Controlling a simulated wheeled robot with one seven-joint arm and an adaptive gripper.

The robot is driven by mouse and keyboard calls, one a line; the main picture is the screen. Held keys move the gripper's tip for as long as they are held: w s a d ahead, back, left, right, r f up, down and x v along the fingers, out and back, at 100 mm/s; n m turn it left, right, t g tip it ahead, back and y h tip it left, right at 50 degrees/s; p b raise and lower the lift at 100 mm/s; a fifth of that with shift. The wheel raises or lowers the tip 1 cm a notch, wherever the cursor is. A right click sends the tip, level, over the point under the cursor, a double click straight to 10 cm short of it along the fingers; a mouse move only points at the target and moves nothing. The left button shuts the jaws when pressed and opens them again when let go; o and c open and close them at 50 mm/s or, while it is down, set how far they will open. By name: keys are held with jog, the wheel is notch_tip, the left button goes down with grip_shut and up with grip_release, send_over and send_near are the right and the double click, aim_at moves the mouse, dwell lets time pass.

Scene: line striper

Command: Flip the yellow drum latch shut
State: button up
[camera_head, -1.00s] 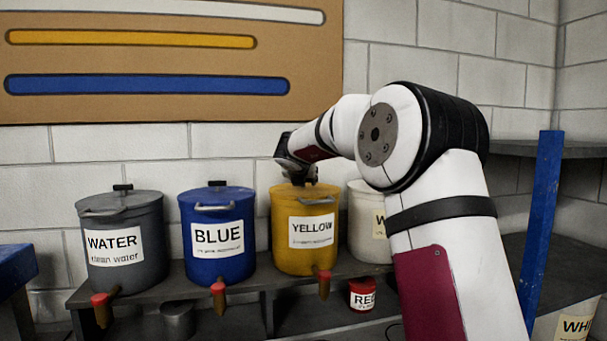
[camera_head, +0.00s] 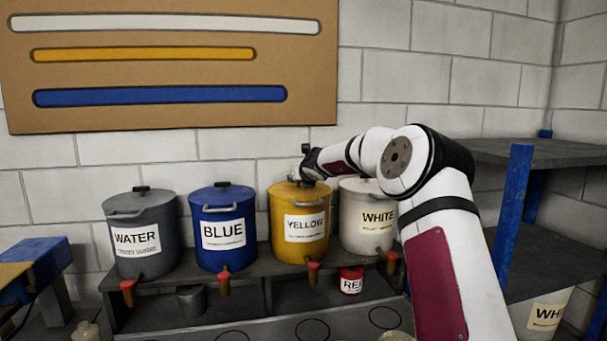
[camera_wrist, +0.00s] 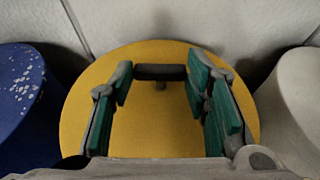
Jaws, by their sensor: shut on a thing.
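The yellow drum (camera_head: 285,215) stands on the bench shelf, labelled YELLOW. My gripper (camera_head: 308,178) is over its lid, reaching in from the right. In the wrist view, the yellow lid (camera_wrist: 140,130) fills the middle. My gripper's two green-padded fingers (camera_wrist: 160,77) stand on either side of a dark bar (camera_wrist: 160,72) on a short stem and are shut on its ends. A pale curved bar (camera_head: 305,204) shows at the drum's upper front. I cannot tell which of the two bars is the latch.
The blue drum (camera_head: 225,246) is close on the left and the white drum (camera_head: 358,220) close on the right. The grey water drum (camera_head: 140,260) stands farther left. A red can (camera_head: 351,274) is below. A blue post (camera_head: 507,220) stands at right.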

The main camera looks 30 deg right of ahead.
jog(key=shift+a, duration=0.1)
jog(key=o, duration=1.2)
jog(key=shift+c, duration=0.2)
jog(key=shift+s, duration=0.15)
jog(key=shift+s+a+r, duration=0.1)
jog(key=shift+s+r, duration=0.1)
jog(key=shift+r, duration=0.05)
jog(key=v, duration=1)
jog(key=shift+a, duration=0.1)
jog(key=shift+s+r, duration=0.15)
jog(key=shift+s, duration=0.4)
